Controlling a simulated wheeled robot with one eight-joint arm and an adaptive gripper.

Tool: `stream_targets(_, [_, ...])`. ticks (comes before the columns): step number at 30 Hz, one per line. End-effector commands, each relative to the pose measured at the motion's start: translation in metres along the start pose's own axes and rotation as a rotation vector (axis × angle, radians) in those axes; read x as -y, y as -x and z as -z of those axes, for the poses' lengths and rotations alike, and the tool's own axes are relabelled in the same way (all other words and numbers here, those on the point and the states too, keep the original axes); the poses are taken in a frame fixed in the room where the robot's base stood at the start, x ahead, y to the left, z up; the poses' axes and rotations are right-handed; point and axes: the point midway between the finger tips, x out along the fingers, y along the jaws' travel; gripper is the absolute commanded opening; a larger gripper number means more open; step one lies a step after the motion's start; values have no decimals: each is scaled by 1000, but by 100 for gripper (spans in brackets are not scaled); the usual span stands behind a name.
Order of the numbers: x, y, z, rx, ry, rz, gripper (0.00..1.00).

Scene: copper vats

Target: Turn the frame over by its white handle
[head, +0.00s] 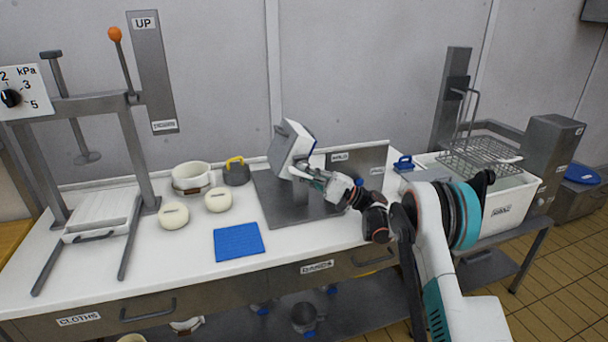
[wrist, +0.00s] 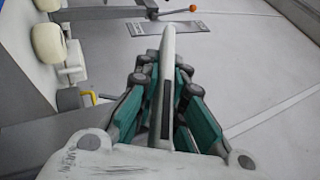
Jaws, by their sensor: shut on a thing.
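The frame (head: 291,147) is a boxy grey and white piece with a dark blue edge. In the head view it is tilted, above the grey steel plate (head: 283,200) on the bench. My gripper (head: 306,174) is on its lower right side, shut on its white handle. In the wrist view the white handle (wrist: 168,52) stands between the fingers of my gripper (wrist: 164,88). The fingers hide part of the handle. Whether the frame's lower corner touches the plate cannot be told.
A blue cloth (head: 238,241), two pale cheeses (head: 218,200), a white pot (head: 192,177) and a dark yellow-handled weight (head: 236,172) lie left of the plate. A press (head: 131,150) stands farther left. A tank with a wire rack (head: 482,149) is at right.

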Motion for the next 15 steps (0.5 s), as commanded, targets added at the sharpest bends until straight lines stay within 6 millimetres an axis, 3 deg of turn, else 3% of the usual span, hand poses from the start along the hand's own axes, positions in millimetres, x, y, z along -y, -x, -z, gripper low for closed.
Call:
stream_targets(13, [1,0,0,-1,-3,7,0])
stream_targets(15, [1,0,0,-2,-3,6,21])
